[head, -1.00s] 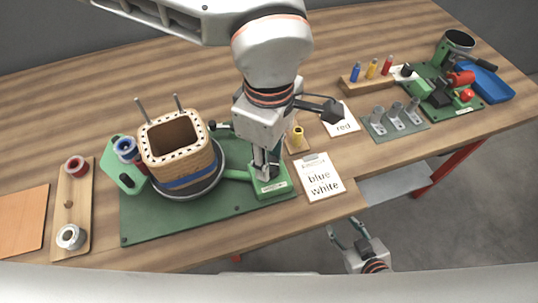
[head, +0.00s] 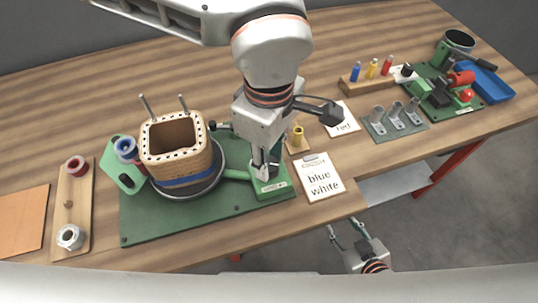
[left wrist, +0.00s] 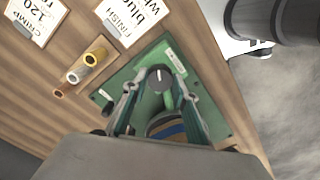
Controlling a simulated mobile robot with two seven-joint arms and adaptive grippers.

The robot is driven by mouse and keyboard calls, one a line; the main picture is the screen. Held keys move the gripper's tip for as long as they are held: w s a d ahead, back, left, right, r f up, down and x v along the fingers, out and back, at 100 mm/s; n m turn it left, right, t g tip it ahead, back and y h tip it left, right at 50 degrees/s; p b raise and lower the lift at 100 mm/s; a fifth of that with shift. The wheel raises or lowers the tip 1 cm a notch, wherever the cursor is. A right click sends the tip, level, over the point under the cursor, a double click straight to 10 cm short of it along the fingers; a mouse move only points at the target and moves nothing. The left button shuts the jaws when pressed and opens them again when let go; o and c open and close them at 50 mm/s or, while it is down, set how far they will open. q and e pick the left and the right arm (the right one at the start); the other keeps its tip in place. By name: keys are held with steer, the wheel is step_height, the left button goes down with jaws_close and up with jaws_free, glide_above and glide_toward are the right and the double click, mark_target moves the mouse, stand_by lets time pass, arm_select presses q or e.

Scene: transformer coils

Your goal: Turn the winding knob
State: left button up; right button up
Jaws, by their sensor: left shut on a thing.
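The winding knob (left wrist: 160,79) is dark with a white mark and sits on a green housing of the winder. My left gripper (left wrist: 157,84) is shut on the knob, one finger on each side. In the head view my left gripper (head: 266,168) points down at the green housing (head: 270,187) and hides the knob. The wooden coil former (head: 175,167) with two upright rods stands on a round plate left of it, a blue band near its bottom. My right gripper (head: 347,232) is open and empty below the table's front edge.
A "blue white" card (head: 320,178) lies right of the green board (head: 180,232). A rack of coloured pegs (head: 366,80), metal lugs (head: 395,116) and a blue tray (head: 492,86) are farther right.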

stand_by(0.6)
stand_by(0.4)
arm_select(q)
steer(key=o, duration=1.1)
step_height(320, 180, up, 12)
steer(key=shift+r, duration=0.1)
steer(key=shift+s, duration=0.1)
